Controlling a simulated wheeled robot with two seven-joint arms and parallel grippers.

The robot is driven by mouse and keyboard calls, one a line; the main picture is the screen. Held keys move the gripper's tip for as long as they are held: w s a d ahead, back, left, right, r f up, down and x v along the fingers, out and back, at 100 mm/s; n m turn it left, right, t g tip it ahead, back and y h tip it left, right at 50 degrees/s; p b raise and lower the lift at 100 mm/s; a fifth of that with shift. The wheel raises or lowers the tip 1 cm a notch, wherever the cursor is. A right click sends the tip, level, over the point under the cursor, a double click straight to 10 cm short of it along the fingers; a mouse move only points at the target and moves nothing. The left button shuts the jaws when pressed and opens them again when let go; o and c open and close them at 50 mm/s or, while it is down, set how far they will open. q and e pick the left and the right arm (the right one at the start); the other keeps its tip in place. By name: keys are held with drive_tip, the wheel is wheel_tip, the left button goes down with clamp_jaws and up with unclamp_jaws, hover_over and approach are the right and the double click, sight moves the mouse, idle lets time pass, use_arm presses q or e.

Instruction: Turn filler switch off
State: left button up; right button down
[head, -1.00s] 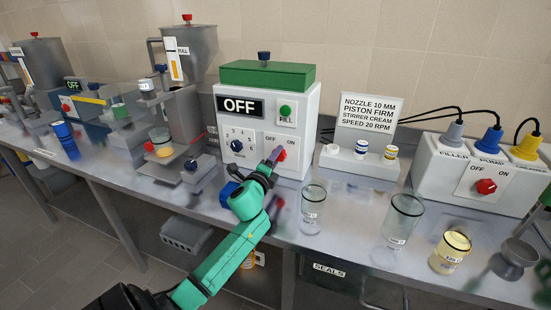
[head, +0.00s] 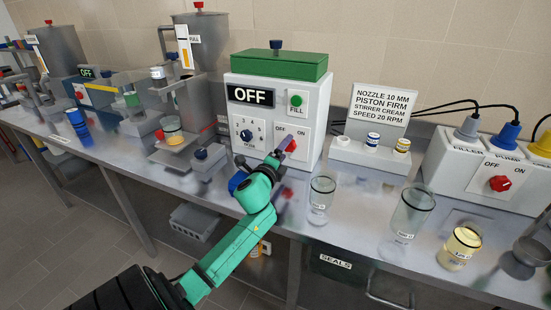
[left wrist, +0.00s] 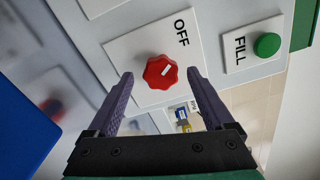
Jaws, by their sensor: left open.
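The filler machine (head: 270,115) is a white box with a green lid, and its display (head: 251,96) reads OFF. Its red switch knob (head: 291,145) sits on a plate marked OFF and ON, right of a blue dial. My left gripper (head: 280,153) is in front of this plate and partly covers it. In the left wrist view the red knob (left wrist: 161,72) shows between the tips of my open left gripper (left wrist: 160,78), with no finger clearly touching it. Its white mark points up and right, towards the OFF label (left wrist: 182,33). My right gripper is not in view.
A green FILL button (head: 296,100) is above the switch. Glass beakers (head: 321,197) and a yellow jar (head: 460,247) stand on the bench to the right. A second red OFF/ON switch (head: 500,184) is on a white box with coloured plugs.

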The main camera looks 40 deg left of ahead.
use_arm(q)
drive_tip(key=b+v, duration=0.1)
drive_tip(key=v, duration=1.2)
drive_tip(key=shift+s, duration=0.25)
